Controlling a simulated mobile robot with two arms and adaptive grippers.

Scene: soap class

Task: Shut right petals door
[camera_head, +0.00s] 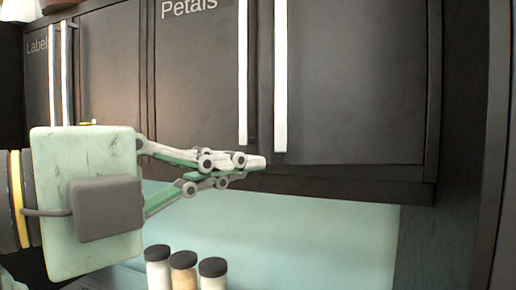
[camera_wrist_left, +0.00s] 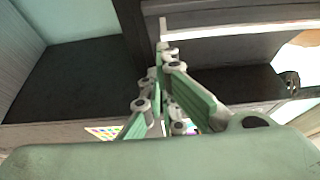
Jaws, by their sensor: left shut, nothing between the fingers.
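The Petals cabinet (camera_head: 198,70) has two dark doors with white vertical bar handles. The right Petals door (camera_head: 355,85) looks flush or nearly flush with the cabinet front; a small gap cannot be ruled out. Its handle (camera_head: 280,80) is beside the left door's handle (camera_head: 243,75). My left gripper (camera_head: 258,162) is shut and empty, with its fingertips just below the lower ends of the two handles. Whether it touches the door cannot be told. In the wrist view the shut fingers (camera_wrist_left: 165,50) point toward dark panels and a pale bar (camera_wrist_left: 240,28). My right gripper is not in view.
Three dark-capped bottles (camera_head: 184,268) stand below my left gripper. A Labels cabinet (camera_head: 37,80) with white handles is at the left. A pale green wall (camera_head: 300,225) lies under the cabinets. A dark upright panel (camera_head: 460,130) borders the right side.

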